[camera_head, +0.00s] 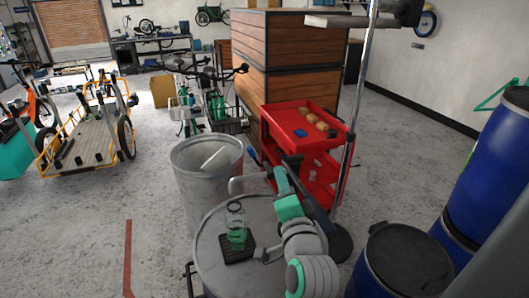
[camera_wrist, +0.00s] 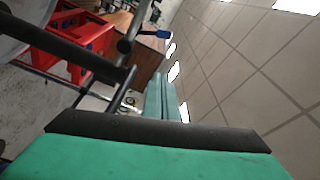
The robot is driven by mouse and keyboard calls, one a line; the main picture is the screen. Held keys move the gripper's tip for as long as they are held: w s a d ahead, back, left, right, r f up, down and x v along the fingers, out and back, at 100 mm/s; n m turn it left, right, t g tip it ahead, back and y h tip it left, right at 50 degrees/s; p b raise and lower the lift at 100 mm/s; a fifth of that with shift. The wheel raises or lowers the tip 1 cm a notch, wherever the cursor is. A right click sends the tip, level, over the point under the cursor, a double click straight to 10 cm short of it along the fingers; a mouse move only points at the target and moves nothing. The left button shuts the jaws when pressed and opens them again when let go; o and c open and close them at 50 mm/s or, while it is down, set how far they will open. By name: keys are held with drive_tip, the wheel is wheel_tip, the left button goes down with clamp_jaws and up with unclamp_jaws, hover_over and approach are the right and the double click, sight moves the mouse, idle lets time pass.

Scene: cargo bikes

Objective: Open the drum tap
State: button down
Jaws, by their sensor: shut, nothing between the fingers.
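The drum (camera_head: 212,262) is grey with a round lid and stands at the front centre of the head view. A bent grey spout (camera_head: 240,181) rises over it. A blue tap handle (camera_head: 252,153) shows behind and above the spout. It also shows in the wrist view (camera_wrist: 155,34), at the end of a dark stem. My gripper (camera_head: 278,171) is shut and empty, right of the handle and apart from it. Its green fingers (camera_wrist: 161,80) lie together in the wrist view. A glass bottle (camera_head: 236,226) with green liquid stands on a black tray (camera_head: 240,254) on the lid.
A red cart (camera_head: 285,122) with small items stands behind my arm, next to a metal pole (camera_head: 354,105). An open metal bin (camera_head: 200,185) stands behind the drum. Blue barrels (camera_head: 490,165) crowd the right side. The floor at left is clear up to a cargo bike (camera_head: 88,140).

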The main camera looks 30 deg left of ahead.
drive_tip(key=shift+w, duration=0.1)
drive_tip(key=w+a, duration=0.4)
drive_tip(key=a, duration=0.1)
drive_tip(key=w+a, duration=0.2)
drive_tip(key=a, duration=0.1)
drive_tip(key=shift+w+a, duration=0.15)
drive_tip(key=shift+w, duration=0.25)
drive_tip(key=shift+s+a+f, duration=0.2)
drive_tip(key=shift+a+f, duration=0.05)
drive_tip(key=shift+a, duration=0.4)
